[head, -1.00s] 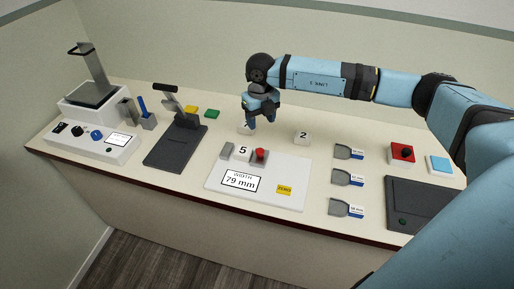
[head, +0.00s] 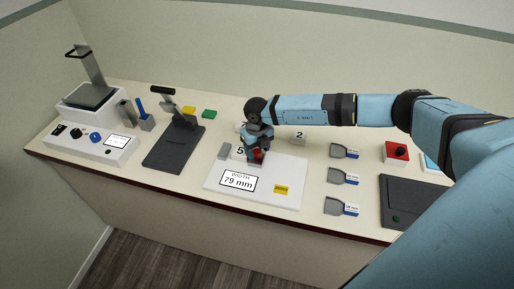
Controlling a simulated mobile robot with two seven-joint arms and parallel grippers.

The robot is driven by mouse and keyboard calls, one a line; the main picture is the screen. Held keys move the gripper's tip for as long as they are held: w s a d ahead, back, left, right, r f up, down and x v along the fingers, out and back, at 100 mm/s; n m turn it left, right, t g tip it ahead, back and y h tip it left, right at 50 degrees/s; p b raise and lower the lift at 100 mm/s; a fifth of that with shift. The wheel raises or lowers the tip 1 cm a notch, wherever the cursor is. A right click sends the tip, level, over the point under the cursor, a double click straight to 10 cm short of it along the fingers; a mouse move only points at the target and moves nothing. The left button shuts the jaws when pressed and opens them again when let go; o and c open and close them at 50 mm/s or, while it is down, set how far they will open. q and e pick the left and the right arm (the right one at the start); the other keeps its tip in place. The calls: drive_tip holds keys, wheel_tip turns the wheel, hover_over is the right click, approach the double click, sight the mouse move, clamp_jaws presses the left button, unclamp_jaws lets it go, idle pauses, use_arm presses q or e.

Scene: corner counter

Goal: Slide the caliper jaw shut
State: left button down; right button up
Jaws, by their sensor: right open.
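The caliper is a white board (head: 240,196) with a display reading WIDTH 79 mm and a yellow button (head: 281,190). A grey fixed jaw (head: 225,151) stands at its back left. A white block marked 5 (head: 239,151) sits just right of that jaw. The sliding jaw's red knob (head: 257,154) is right of the block, partly hidden by my right gripper. My right gripper (head: 256,157) is open, pointing down at the red knob; whether it touches is unclear. My left gripper is not in view.
A block marked 2 (head: 299,136) stands behind the board, and another block (head: 240,126) is partly hidden by my gripper. Several labelled grey plates (head: 342,176) lie to the right, near a red box (head: 396,152). A dark lever press (head: 175,145) stands left.

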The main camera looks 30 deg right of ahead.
sight(255, 150)
drive_tip(key=c, duration=0.7)
drive_tip(key=shift+w+a+f+b, duration=0.15)
drive_tip(key=shift+w+a+b, duration=0.15)
drive_tip(key=shift+b, duration=0.25)
drive_tip(key=o, duration=0.7)
drive_tip(key=shift+r, duration=0.2)
drive_tip(key=shift+r, duration=0.3)
wheel_tip(255, 150, up, 13)
drive_tip(key=b, duration=0.2)
